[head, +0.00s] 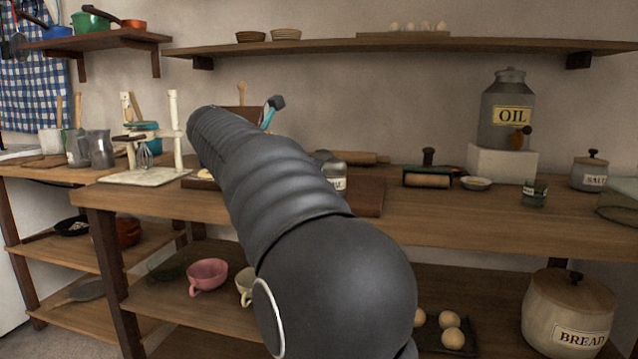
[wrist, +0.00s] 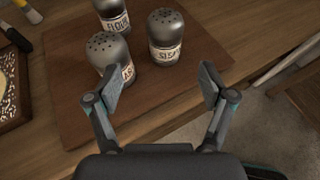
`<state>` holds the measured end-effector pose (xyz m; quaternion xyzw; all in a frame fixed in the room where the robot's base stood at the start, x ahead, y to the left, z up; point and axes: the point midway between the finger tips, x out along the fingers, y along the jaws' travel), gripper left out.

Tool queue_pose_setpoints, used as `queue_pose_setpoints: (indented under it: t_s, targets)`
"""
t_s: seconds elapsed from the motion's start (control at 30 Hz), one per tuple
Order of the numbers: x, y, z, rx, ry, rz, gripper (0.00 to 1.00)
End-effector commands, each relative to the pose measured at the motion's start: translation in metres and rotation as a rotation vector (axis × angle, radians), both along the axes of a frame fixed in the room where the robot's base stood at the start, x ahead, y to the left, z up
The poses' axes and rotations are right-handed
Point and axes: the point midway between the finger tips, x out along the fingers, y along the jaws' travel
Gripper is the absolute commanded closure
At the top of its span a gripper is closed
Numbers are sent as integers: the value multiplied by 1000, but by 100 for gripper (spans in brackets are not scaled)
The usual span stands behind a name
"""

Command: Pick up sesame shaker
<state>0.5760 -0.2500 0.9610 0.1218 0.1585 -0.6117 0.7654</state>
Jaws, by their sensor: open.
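The sesame shaker (wrist: 166,38) stands upright on a wooden board in the wrist view, with a domed, holed grey top and a label reading "SESA", the rest turned out of sight. My gripper (wrist: 163,84) is open and empty, its fingers spread on the near side of the shaker and apart from it. A second shaker (wrist: 108,52) with a partly hidden label stands to the left, close by the left finger. A flour shaker (wrist: 112,14) stands behind them, cut by the top edge. In the head view my arm hides most of this spot.
The brown board (wrist: 200,74) lies near the counter edge, with floor beyond it at right. A carved frame-like object (wrist: 14,90) is at left. In the head view, a rolling pin (head: 362,158) lies behind the board, and an oil can (head: 507,112) stands at right.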

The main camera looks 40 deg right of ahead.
Motion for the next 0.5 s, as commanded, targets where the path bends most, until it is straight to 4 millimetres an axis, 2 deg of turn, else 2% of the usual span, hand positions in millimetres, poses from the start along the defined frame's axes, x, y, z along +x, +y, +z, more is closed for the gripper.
queue_pose_setpoints:
  t_s: [0.5]
  targets:
    - [16, -71, -27, -14, 18, 1, 19]
